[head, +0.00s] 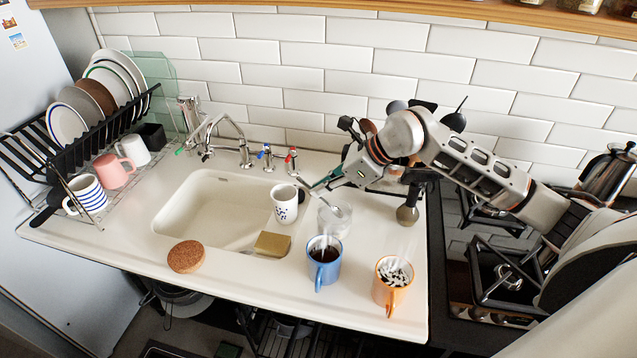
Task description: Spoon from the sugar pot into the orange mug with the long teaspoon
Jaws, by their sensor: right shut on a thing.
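The orange mug (387,295) stands upright at the front right of the white counter. Its top shows black and white contents, with steam above. A clear glass pot (334,224), apparently the sugar pot, stands behind the blue mug. My right gripper (318,185) is just above and behind this pot, shut on a thin long teaspoon (318,198). The spoon slants down to the right, its lower end at the pot's mouth. I cannot tell whether its bowl holds sugar. My left gripper is not in view.
A blue mug (323,271) of dark liquid, steaming, stands left of the orange mug. A patterned white mug (285,205) stands at the sink's (205,210) right side near a sponge (272,244). A dish rack (85,140) is left; the hob (490,265) is right.

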